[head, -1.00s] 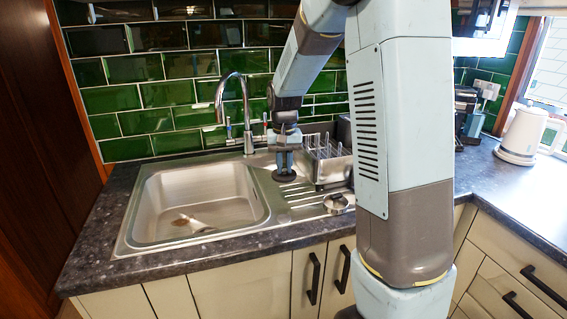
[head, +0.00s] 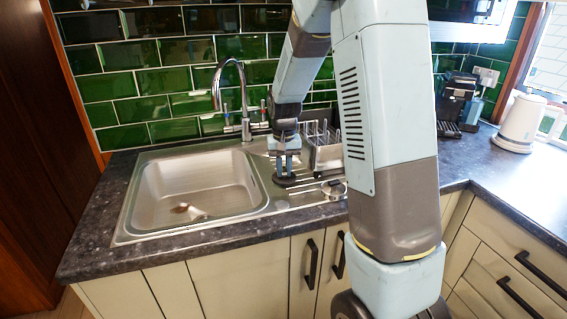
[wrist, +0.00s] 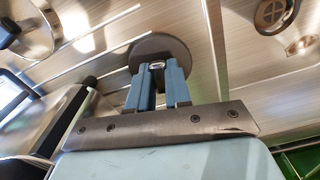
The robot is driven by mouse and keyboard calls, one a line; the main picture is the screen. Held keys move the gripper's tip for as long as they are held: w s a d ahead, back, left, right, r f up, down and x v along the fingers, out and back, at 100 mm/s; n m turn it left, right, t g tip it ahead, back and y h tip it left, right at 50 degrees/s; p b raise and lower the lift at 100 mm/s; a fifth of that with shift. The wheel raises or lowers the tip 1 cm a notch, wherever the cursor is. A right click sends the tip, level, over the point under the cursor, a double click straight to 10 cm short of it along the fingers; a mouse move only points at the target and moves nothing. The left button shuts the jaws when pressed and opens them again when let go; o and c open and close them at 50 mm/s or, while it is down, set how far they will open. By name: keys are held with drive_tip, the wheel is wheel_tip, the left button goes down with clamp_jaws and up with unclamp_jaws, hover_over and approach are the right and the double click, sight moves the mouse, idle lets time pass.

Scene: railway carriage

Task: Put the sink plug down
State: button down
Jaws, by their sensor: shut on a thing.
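My gripper (head: 284,170) points down over the ribbed drainer of the sink, just right of the basin. It is shut on the dark round sink plug (head: 284,180), held at or just above the drainer; I cannot tell whether they touch. In the wrist view, the blue fingers of the gripper (wrist: 158,85) grip a small metal piece at the middle of the plug (wrist: 183,48). The steel basin (head: 165,190) lies to the left, with a small brown and white patch on its floor.
A metal dish rack (head: 326,155) stands close right of the gripper. A round metal item (head: 333,189) lies on the drainer in front of it. The tall tap (head: 244,110) rises behind the basin. A white kettle (head: 520,122) stands far right on the dark worktop (head: 480,160).

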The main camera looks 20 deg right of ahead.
drive_tip(key=shift+f, duration=0.35)
drive_tip(key=shift+f, duration=0.15)
idle(0.4)
drive_tip(key=c, duration=1)
unclamp_jaws()
drive_tip(key=shift+c, duration=0.3)
drive_tip(key=c, duration=0.3)
drive_tip(key=shift+r, duration=2.5)
